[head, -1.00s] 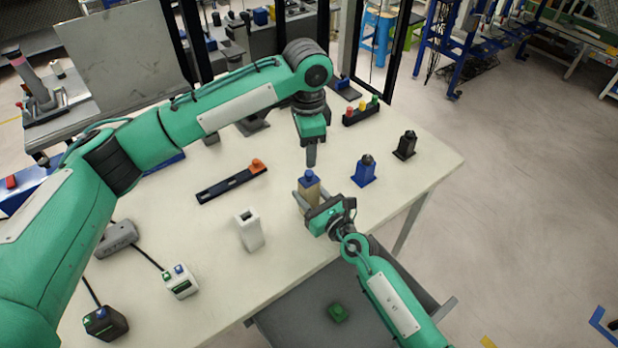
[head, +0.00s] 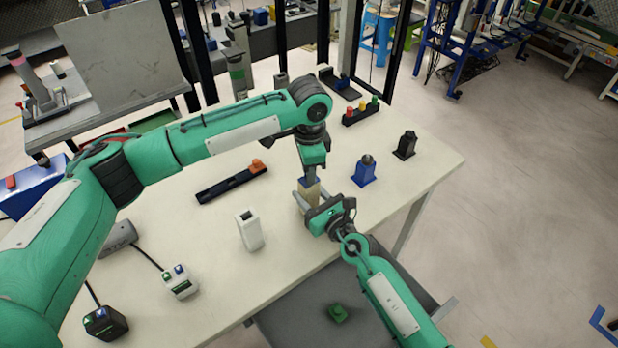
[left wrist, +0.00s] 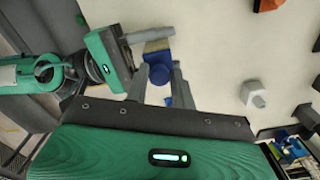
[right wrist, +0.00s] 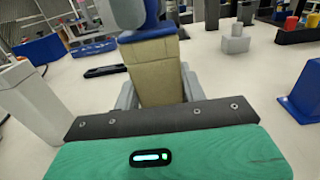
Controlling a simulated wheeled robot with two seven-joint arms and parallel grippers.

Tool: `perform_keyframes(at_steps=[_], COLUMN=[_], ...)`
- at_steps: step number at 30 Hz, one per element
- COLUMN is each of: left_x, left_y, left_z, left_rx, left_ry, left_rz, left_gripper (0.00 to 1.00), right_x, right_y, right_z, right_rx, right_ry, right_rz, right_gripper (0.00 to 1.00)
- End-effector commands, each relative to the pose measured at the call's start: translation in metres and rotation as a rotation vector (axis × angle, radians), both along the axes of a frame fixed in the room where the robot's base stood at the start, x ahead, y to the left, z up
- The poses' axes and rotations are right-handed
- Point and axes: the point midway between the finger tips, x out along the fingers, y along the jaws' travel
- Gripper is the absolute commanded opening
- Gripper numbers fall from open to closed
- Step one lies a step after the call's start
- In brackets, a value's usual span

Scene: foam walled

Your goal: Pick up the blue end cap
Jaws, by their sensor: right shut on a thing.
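The blue end cap (head: 309,183) sits on top of a tan block (head: 312,195), which stands upright near the table's front right. My right gripper (head: 305,204) is shut on the tan block below the cap; in the right wrist view the block (right wrist: 155,75) fills the space between the fingers. My left gripper (head: 311,176) points down from above at the cap. In the left wrist view its fingers (left wrist: 160,85) are apart, with the cap's round blue knob (left wrist: 158,74) between them. I cannot tell whether they touch it.
A white hollow block (head: 250,230) stands left of the grippers. A dark bar with an orange piece (head: 232,182) lies behind it. A blue post (head: 365,171) and a black post (head: 405,145) stand to the right. A grey tray (head: 290,325) is below the table's front edge.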

Motion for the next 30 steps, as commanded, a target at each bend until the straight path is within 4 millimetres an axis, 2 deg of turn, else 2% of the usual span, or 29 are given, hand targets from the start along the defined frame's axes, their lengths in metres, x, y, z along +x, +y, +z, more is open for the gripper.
perform_keyframes(at_steps=[1, 3, 4, 13, 16, 30], left_x=[0.0, 0.0, 0.0, 0.0, 0.0, 0.0], left_y=[0.0, 0.0, 0.0, 0.0, 0.0, -0.001], left_z=[0.0, 0.0, 0.0, 0.001, 0.007, 0.089], left_rx=[0.0, 0.0, 0.0, -0.001, -0.002, -0.001], left_ry=[0.0, 0.0, 0.0, 0.0, -0.001, -0.001], left_rz=[0.0, 0.0, 0.0, 0.0, 0.0, -0.001], left_gripper=[0.15, 0.01, 0.0, 0.0, 0.0, 0.0], right_x=[0.0, 0.0, 0.0, 0.0, 0.0, 0.0], right_y=[0.0, 0.0, 0.0, 0.0, 0.0, 0.0], right_z=[0.0, 0.0, 0.0, 0.0, 0.0, 0.0], right_rx=[0.0, 0.0, 0.0, 0.0, 0.0, 0.0], right_ry=[0.0, 0.0, 0.0, 0.0, 0.0, 0.0], right_rz=[0.0, 0.0, 0.0, 0.0, 0.0, 0.0], right_gripper=[0.16, 0.16, 0.16, 0.16, 0.16, 0.16])
